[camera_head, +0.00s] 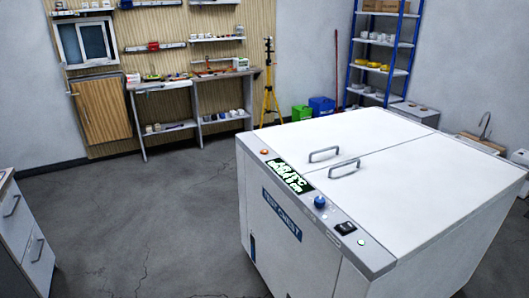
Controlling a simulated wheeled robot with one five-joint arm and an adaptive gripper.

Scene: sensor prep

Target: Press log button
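A large white chest (410,167) with a blue label (282,214) on its front stands at the right. A control strip runs along its front top edge. No legible marking tells which of these is the log button. My gripper is not in view.
The chest's two lids are closed, with handles (324,154) near the strip. Grey floor (150,225) is clear in front and to the left. A drawer cabinet (20,235) stands at the left edge. A workbench (190,83), yellow tripod (269,90) and blue shelf rack (384,50) stand behind.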

